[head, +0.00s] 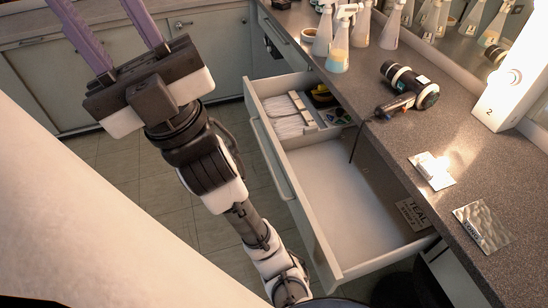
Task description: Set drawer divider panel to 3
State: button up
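A light grey drawer (334,262) stands pulled open under the counter. A pale divider panel (312,137) crosses it and splits it in two. The far compartment holds white strips and small dark items; the near one is mostly bare. A grey card reading "TEAL" and "STRIP 2" (412,214) is at the near compartment's right side. No slot numbers can be read on the drawer walls. My gripper (103,10), with two purple fingers set wide apart, is at the upper left, away from the drawer. Its fingertips reach the top edge of the picture, with nothing seen between them.
On the counter (395,140) are several spray bottles (338,45), a black hair dryer (407,90), a foil packet (482,226) and a small white item (433,168). A lit white panel marked 2 (510,85) stands at the right. Tiled floor (100,165) lies left of the drawer.

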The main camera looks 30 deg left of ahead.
aim_at(312, 135)
jog(key=i+j, duration=0.1)
jog(key=j, duration=0.3)
jog(key=i+j, duration=0.15)
jog(key=j, duration=0.25)
jog(key=i+j, duration=0.1)
jog(key=j, duration=0.3)
jog(key=i+j, duration=0.15)
jog(key=j, duration=0.25)
jog(key=z, duration=0.05)
